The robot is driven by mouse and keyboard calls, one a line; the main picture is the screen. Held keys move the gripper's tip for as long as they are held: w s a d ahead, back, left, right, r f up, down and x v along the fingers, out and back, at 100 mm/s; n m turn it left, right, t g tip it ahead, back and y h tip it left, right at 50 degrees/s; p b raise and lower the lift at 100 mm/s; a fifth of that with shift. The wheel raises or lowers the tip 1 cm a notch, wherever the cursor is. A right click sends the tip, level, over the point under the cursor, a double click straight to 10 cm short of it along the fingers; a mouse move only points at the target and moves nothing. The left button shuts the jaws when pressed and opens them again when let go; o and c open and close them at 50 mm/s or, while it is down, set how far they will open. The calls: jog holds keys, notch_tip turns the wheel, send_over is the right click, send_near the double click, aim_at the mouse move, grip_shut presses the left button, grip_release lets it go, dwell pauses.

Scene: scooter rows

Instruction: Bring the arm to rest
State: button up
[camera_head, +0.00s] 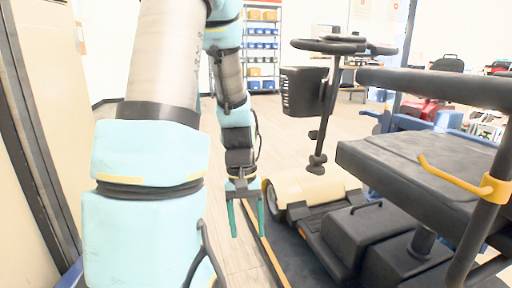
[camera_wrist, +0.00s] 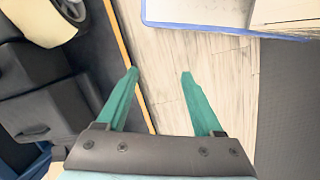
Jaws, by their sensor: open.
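My gripper (camera_head: 246,222) hangs pointing down in the head view, at the end of my light blue and grey arm. It is to the left of a scooter's front wheel. Its two green fingers stand apart with nothing between them. In the wrist view the open gripper (camera_wrist: 159,73) is over the pale plank floor (camera_wrist: 164,62). No object touches the fingers in either view.
A scooter with a cream front (camera_head: 315,187) and black seat (camera_head: 420,165) stands at the right on a dark mat with a yellow edge (camera_head: 262,243). A yellow lever (camera_head: 452,176) sticks out near the seat. Shelves with blue bins (camera_head: 262,45) are at the back. A beige panel is at the left.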

jog(key=a+r+t+p, duration=0.1)
jog(key=a+r+p, duration=0.1)
jog(key=r+p, duration=1.7)
jog(key=a+r+t+p, duration=0.2)
jog(key=r+p, duration=1.8)
jog(key=r, duration=0.6)
jog(key=shift+s+a+r+m+y, duration=0.25)
jog(key=shift+s+r+m+y, duration=0.05)
jog(key=shift+r+m, duration=0.1)
jog(key=shift+f, duration=0.1)
